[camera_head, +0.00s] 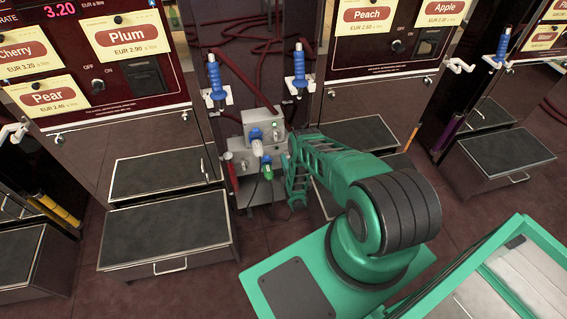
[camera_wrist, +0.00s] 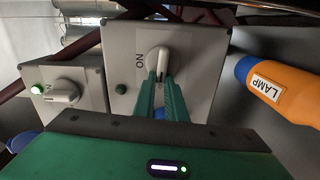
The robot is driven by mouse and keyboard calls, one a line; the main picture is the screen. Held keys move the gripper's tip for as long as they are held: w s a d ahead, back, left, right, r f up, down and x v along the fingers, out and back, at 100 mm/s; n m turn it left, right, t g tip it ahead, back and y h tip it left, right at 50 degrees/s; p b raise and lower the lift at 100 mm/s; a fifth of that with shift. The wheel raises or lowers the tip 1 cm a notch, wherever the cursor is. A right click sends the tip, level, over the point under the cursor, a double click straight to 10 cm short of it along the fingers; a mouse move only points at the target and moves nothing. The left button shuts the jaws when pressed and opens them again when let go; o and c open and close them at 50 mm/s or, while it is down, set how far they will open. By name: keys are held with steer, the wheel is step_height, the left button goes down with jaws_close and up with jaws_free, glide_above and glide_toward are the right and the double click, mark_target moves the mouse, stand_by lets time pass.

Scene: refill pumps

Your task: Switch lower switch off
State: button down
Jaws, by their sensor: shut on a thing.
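Two grey switch boxes stand one above the other on the post in the head view: the upper box (camera_head: 255,116) and the lower box (camera_head: 240,146). In the wrist view the larger grey box (camera_wrist: 200,55) fills the middle and has a pale rotary switch knob (camera_wrist: 159,60) with an "ON" mark beside it. My gripper (camera_wrist: 165,82) has its two green fingers closed on this knob. The smaller box (camera_wrist: 92,82) at left in the wrist view has its own knob (camera_wrist: 62,92) and a lit green lamp (camera_wrist: 37,89). In the head view my arm hides the fingertips.
An orange and blue torch-like thing labelled LAMP (camera_wrist: 275,88) lies close to the right of the box. Blue-handled nozzles (camera_head: 215,80) and (camera_head: 299,70) hang above the boxes. Plugs (camera_head: 257,143) sit at the lower box. Dark steps (camera_head: 160,171) stand at left.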

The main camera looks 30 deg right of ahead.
steer(key=shift+a+f+n, duration=0.15)
steer(key=shift+f+n, duration=0.1)
steer(key=shift+n, duration=0.25)
steer(key=c, duration=1.8)
jaws_free()
